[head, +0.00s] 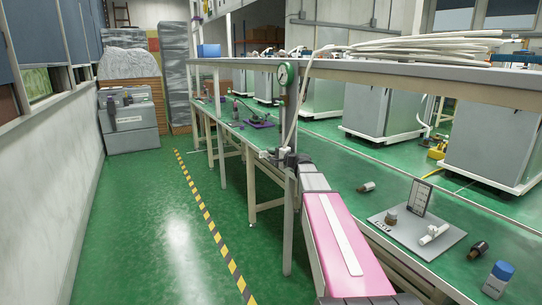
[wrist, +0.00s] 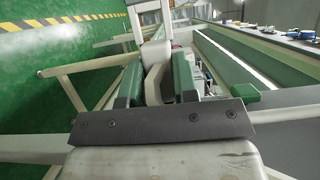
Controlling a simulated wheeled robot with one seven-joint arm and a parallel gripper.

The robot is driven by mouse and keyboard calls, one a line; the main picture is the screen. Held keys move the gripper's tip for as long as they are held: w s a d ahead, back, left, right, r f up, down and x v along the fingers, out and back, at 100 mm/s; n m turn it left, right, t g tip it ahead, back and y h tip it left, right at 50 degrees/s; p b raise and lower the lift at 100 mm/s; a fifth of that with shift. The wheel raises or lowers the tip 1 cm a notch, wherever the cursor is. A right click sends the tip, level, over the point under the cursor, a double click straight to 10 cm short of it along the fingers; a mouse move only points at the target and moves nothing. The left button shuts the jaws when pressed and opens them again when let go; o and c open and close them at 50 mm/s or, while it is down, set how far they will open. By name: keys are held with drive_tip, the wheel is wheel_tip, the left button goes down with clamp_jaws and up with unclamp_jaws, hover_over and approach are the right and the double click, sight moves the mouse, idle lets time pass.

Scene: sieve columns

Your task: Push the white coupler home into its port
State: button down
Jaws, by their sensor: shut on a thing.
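My gripper (head: 287,157) is beside the bench's near upright, below the round gauge. In the wrist view its two green-padded fingers (wrist: 158,84) are shut on a pale, off-white piece (wrist: 155,56). I cannot tell for sure whether this piece is the white coupler, and its far end is hidden. A white T-shaped fitting (head: 433,234) sits on a grey plate (head: 405,240) on the bench at the right, well apart from my gripper. A brown knob (head: 391,217) and an upright marked panel (head: 418,197) are on the same plate. No port shows clearly.
A green gauge (head: 287,75) is on the upright, and a pale hose (head: 298,100) hangs near it. A small bottle-like piece (head: 366,187), a dark one (head: 480,248) and a blue-white container (head: 498,279) are on the green bench. Floor is clear left of the bench.

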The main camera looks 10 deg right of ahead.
drive_tip(key=shift+w+d, duration=0.1)
drive_tip(key=shift+d, duration=0.3)
drive_tip(key=c, duration=0.8)
unclamp_jaws()
drive_tip(key=shift+d, duration=0.1)
drive_tip(key=v, duration=1)
drive_tip(key=s+a+f+n+g+h, duration=0.2)
drive_tip(key=s+a+f+n+g, duration=0.15)
drive_tip(key=s+a+f, duration=0.35)
drive_tip(key=s+a+f+n+g+h, duration=0.15)
drive_tip(key=s+a+f+g, duration=0.3)
drive_tip(key=f, duration=0.45)
drive_tip(key=s+d+f+n+g+h, duration=0.1)
drive_tip(key=s+f+n+g+h, duration=0.1)
drive_tip(key=s+f, duration=0.4)
drive_tip(key=s+f+n+g+h, duration=0.3)
drive_tip(key=s+f+h, duration=0.3)
drive_tip(key=s, duration=0.5)
drive_tip(key=shift+d+g, duration=0.4)
